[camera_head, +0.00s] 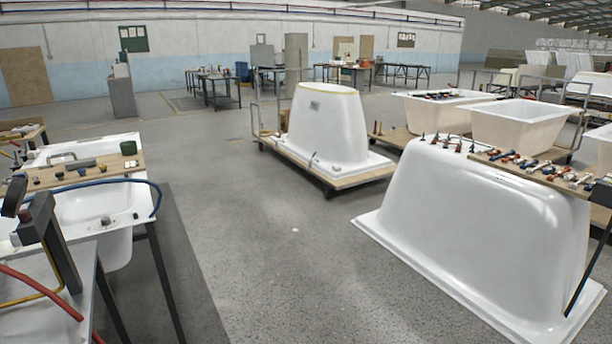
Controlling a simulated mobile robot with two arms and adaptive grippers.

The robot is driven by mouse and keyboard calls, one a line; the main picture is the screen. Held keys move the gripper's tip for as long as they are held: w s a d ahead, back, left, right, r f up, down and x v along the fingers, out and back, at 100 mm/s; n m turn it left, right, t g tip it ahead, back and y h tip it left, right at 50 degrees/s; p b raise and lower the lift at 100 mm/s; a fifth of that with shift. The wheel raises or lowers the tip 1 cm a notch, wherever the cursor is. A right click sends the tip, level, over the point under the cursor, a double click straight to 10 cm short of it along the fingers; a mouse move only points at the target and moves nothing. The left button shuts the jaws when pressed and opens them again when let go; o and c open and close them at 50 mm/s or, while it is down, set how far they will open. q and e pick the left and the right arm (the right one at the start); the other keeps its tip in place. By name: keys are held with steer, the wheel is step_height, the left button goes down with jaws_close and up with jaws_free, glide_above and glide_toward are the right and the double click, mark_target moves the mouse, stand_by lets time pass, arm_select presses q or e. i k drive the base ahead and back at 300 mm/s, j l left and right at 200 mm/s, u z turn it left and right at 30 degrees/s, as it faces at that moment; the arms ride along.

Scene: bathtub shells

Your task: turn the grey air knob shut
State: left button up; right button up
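I cannot pick out the grey air knob for certain. At the left edge a dark grey upright fixture (52,245) with a brownish top stands at a grey bench (72,312). A dark tilted part (15,196) shows just beside its top. A red hose (40,290) and a yellow hose (36,298) run near its foot. I see neither my left nor my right gripper clearly in the head view.
A white tub (100,245) with a tool-laden board (130,168) stands behind the bench. An upturned tub shell (470,225) with tools on top is at right. Another shell (328,122) stands on a wooden cart (350,180). The grey floor (270,250) between them is clear.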

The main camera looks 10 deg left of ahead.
mark_target(105, 221)
steer(key=i+j+u, duration=0.1)
steer(key=i+u, duration=0.25)
steer(key=i, duration=0.2)
steer(key=i+u, duration=0.35)
steer(key=i, duration=0.15)
steer(key=i+l+u, duration=0.35)
steer(key=i, duration=0.2)
steer(key=i+l+u, duration=0.35)
steer(key=i, duration=0.15)
steer(key=j, duration=0.1)
